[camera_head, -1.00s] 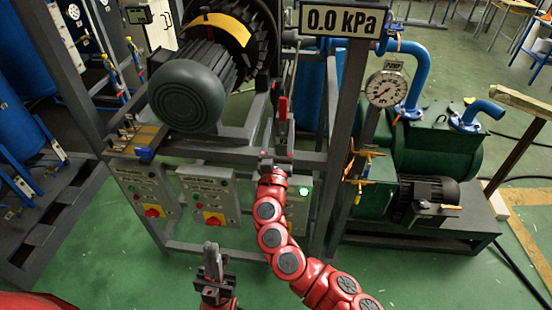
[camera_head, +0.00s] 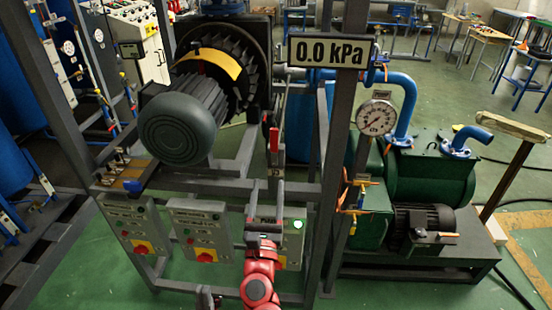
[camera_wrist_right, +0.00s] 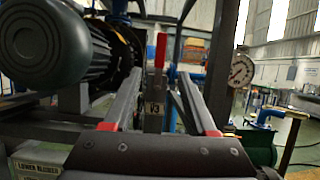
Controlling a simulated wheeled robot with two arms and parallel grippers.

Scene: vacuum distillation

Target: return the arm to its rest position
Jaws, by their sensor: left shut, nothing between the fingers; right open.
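My right gripper (camera_head: 263,228) is at the end of the red arm in the head view, in front of the third control panel and below the frame's crossbar. In the right wrist view its two grey fingers (camera_wrist_right: 157,85) stand apart with nothing held between them. A valve with a red handle, labelled V3 (camera_wrist_right: 160,52), shows beyond the fingers, and the handle also shows upright in the head view (camera_head: 274,140). My left gripper (camera_head: 207,298) is shut and empty at the bottom edge of the head view, mostly cut off.
A display (camera_head: 328,51) reads 0.0 kPa above a round gauge (camera_head: 376,117). A green pump (camera_head: 430,180) stands at right. Green floor shows beyond.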

